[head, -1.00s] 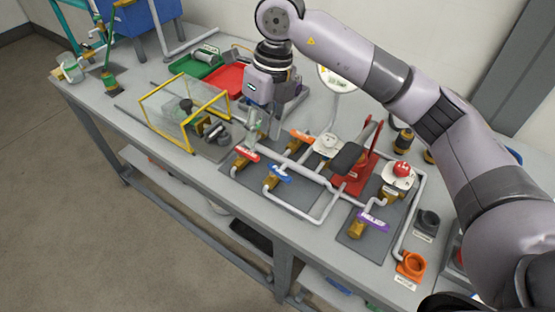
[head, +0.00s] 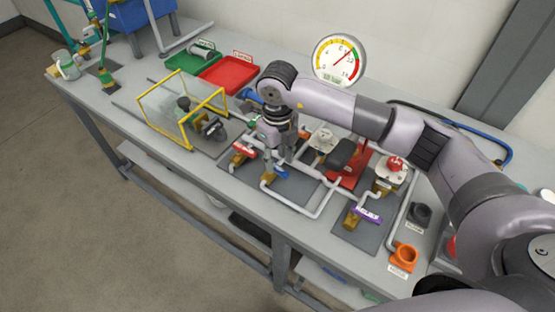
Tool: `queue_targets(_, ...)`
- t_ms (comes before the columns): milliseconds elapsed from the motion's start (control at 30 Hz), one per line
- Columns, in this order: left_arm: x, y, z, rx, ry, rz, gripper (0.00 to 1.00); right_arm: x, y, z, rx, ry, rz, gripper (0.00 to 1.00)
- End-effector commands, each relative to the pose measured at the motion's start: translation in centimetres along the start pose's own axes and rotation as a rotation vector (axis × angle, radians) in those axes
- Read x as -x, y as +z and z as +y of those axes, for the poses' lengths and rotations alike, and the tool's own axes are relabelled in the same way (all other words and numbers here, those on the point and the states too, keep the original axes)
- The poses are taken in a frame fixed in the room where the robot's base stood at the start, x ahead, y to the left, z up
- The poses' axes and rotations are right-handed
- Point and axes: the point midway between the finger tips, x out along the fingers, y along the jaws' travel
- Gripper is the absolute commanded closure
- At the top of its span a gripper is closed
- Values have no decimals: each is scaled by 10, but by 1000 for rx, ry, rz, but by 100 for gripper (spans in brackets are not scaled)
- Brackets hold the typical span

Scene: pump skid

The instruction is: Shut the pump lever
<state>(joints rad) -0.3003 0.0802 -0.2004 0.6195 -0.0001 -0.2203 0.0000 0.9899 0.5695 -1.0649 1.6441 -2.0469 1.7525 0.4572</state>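My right gripper (head: 277,151) points down over the pipework on the pump skid. Its fingers are among the left-hand valves, and their spacing is too small to tell. A red lever (head: 245,150) sits just left of it. A purple lever (head: 368,214) lies on the right-hand valve. I cannot read which lever is labelled as the pump's. The black pump body (head: 341,153) stands on a red frame, right of the gripper. My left gripper is not in view.
A round gauge (head: 339,59) stands behind, its needle on the upper right. A yellow-framed clear guard (head: 180,110) is to the left. A red tray (head: 229,74) and green tray (head: 188,59) lie behind it. A red button (head: 395,164) and orange fitting (head: 403,257) are at right.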

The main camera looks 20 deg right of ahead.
Motion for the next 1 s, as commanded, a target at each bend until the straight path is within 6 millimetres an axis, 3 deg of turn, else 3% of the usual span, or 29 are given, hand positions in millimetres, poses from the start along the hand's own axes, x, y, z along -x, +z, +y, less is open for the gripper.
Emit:
queue_targets(233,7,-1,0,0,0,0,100,-25,0,0,-1,2,1,64)
queue_targets(567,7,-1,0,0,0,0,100,-29,0,0,0,1,0,64)
queue_targets(1000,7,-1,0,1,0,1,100,-28,0,0,0,1,-1,94)
